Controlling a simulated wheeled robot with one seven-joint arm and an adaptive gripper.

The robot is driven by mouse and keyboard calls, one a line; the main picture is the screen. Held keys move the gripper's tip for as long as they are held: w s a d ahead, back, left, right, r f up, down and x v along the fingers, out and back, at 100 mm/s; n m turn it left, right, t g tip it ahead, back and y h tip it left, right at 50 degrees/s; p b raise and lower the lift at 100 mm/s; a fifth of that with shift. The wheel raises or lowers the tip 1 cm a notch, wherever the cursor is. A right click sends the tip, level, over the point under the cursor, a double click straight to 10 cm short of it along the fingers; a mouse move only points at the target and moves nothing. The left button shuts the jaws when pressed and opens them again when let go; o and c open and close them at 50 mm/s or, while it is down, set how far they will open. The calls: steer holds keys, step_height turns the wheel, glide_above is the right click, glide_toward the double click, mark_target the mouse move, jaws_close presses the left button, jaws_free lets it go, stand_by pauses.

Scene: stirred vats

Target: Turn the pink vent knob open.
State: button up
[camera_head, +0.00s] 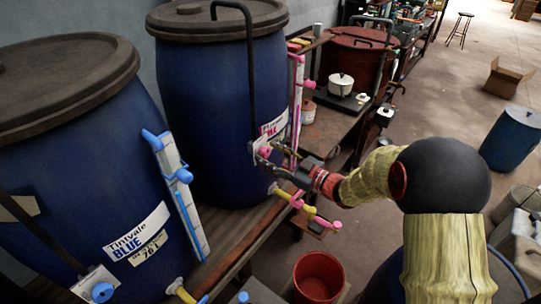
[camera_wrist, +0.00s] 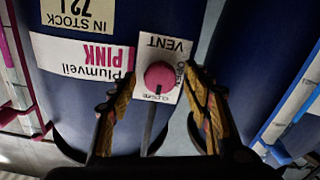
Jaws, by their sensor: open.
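The pink vent knob (camera_wrist: 160,77) sits on a white plate marked VENT, OPEN and CLOSED, upside down in the wrist view. A dark mark on the knob points toward the CLOSED word. In the head view the knob (camera_head: 265,152) is at the front of the rear blue vat (camera_head: 215,100), beside its Plumveil PINK label (camera_wrist: 85,55). My gripper (camera_head: 270,163) is open in front of the plate. In the wrist view its fingers (camera_wrist: 160,80) stand on either side of the knob, with gaps and nothing held between them.
A pink-fitted gauge (camera_head: 297,100) and a pink-and-yellow tap (camera_head: 305,204) are close to my gripper. A red bucket (camera_head: 318,277) is below.

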steer(key=shift+c, duration=0.7)
steer(key=c, duration=1)
steer(key=shift+n+b, duration=0.3)
steer(key=shift+b, duration=0.05)
steer(key=n+b, duration=0.4)
steer(key=shift+f+b, duration=0.2)
steer(key=shift+b, duration=0.2)
steer(key=n+b, duration=0.5)
steer(key=b, duration=0.1)
steer(key=shift+n, duration=0.4)
steer(key=n+b, duration=0.2)
steer(key=n, duration=0.1)
steer(key=shift+n+b, duration=0.3)
steer(key=shift+b, duration=0.1)
steer(key=shift+n, duration=1.9)
